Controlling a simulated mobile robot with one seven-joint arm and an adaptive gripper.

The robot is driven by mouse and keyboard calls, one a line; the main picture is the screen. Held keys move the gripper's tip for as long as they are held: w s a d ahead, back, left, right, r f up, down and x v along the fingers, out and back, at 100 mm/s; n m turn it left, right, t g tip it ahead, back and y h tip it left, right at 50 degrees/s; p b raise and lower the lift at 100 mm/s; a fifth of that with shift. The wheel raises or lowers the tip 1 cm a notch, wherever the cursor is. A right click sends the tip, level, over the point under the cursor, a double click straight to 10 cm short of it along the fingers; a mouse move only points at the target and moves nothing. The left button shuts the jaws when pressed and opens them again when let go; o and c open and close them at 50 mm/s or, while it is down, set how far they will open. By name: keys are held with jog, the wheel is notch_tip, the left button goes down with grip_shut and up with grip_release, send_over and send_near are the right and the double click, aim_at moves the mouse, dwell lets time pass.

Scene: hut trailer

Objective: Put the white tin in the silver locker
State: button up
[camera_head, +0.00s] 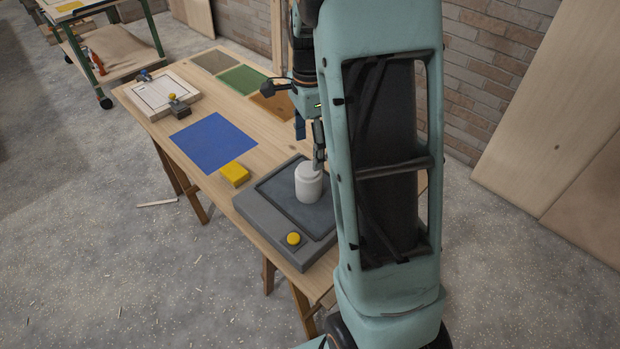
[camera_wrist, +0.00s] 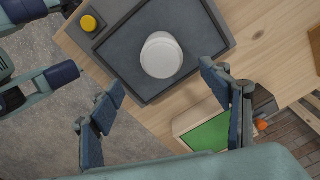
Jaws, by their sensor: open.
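The white tin (camera_head: 309,187) stands upright on a dark grey tray-like device (camera_head: 272,190) with a yellow button, on the wooden table. In the wrist view the white tin (camera_wrist: 161,56) is seen from above, beyond the fingertips and roughly between them. My gripper (camera_wrist: 166,82) is open and empty, its two fingers spread wide. In the head view my gripper (camera_head: 319,150) is above and close to the tin, partly hidden by my arm; I cannot tell whether it touches the tin. No silver locker can be made out in either view.
The table (camera_head: 195,150) also bears a yellow block (camera_head: 235,173), a blue mat (camera_head: 212,142), a wooden board with clamps (camera_head: 164,95) and coloured panels (camera_head: 241,79). A green-framed cart (camera_head: 105,50) stands at the back left. Boards lean at the right wall.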

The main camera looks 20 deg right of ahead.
aim_at(308, 169)
notch_tip(308, 169, down, 9)
jog(key=shift+w+r, duration=0.15)
jog(key=c, duration=1.8)
jog(key=shift+r, duration=0.1)
